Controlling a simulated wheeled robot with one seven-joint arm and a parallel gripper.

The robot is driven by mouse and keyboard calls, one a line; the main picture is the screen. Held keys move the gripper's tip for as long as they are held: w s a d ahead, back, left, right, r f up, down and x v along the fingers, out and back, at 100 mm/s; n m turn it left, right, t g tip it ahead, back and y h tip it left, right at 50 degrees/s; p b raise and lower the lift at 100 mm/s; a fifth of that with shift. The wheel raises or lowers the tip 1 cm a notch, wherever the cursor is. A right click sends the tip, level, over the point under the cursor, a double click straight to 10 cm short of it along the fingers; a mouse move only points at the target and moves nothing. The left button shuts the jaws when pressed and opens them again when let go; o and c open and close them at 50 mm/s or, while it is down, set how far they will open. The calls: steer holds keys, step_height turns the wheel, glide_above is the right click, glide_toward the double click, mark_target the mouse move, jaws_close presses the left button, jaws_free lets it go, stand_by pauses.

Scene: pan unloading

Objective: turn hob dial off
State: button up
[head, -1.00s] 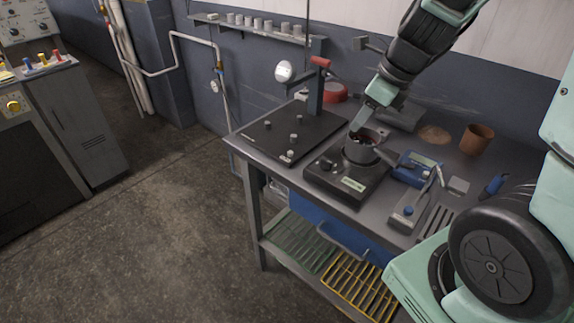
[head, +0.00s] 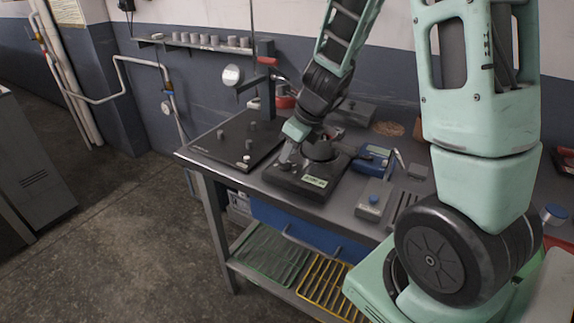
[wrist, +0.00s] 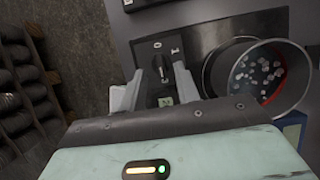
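The hob (head: 308,186) is a black box on the workbench. Its dark dial (wrist: 161,66) shows in the wrist view, with O and I marks beyond it; the dial appears to point near the O. A dark pan (head: 322,151) stands on the hob; the wrist view shows small pale bits inside the pan (wrist: 291,97) and red along its edge. My gripper (head: 287,160) is low over the hob's left side. In the wrist view my gripper (wrist: 158,90) is open, one finger on each side of the dial. I cannot tell whether the fingers touch it.
A black plate with pegs (head: 232,143) and an upright post is left of the hob. A blue device (head: 375,157) and a grey box with a blue knob (head: 373,202) are to the right. Floor left of the bench (head: 120,240) is clear.

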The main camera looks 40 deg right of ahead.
steer(key=shift+b+x, duration=0.4)
steer(key=shift+x, duration=1.05)
steer(key=shift+c, duration=0.3)
jaws_close()
